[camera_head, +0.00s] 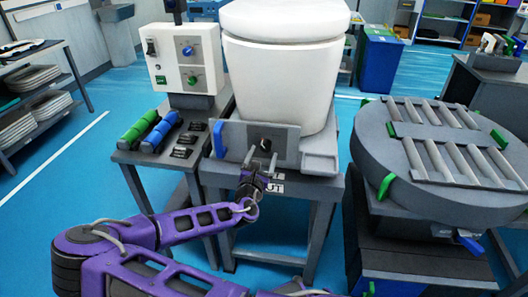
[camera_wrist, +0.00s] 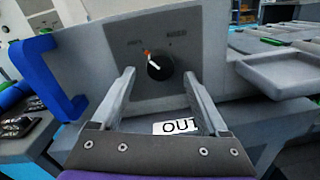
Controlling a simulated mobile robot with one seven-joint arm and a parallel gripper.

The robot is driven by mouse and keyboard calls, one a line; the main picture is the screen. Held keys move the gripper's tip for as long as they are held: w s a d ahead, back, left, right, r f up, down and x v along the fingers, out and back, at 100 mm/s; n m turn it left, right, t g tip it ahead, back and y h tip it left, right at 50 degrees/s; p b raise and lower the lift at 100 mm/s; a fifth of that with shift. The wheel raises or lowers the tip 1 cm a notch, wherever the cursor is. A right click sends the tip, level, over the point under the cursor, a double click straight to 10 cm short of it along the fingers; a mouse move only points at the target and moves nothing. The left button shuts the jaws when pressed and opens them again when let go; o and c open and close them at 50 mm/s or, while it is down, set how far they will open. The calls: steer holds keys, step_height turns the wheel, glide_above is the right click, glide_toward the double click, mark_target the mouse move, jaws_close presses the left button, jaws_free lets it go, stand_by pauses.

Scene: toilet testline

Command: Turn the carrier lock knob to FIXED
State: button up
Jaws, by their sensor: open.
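The carrier lock knob (camera_wrist: 161,67) is a round black knob on a grey upright plate (camera_wrist: 208,50). Its pointer, with an orange-red mark, points up and left. Small labels stand above it on the left and right, too blurred to read surely. The knob also shows in the head view (camera_head: 265,146), on the plate below the white toilet (camera_head: 283,75). My gripper (camera_wrist: 159,76) is open, with one finger at each side of the knob in the picture. The fingertips look short of the knob, and I see no contact. My gripper (camera_head: 256,172) is in front of the plate.
A blue handle (camera_wrist: 45,80) stands left of the plate. A grey tray (camera_wrist: 280,75) juts out at the right. A control box (camera_head: 185,58) and green and blue tools (camera_head: 139,123) are at the left. A round slatted turntable (camera_head: 440,150) is at the right.

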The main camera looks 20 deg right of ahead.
steer(key=shift+x, duration=1.05)
jaws_close()
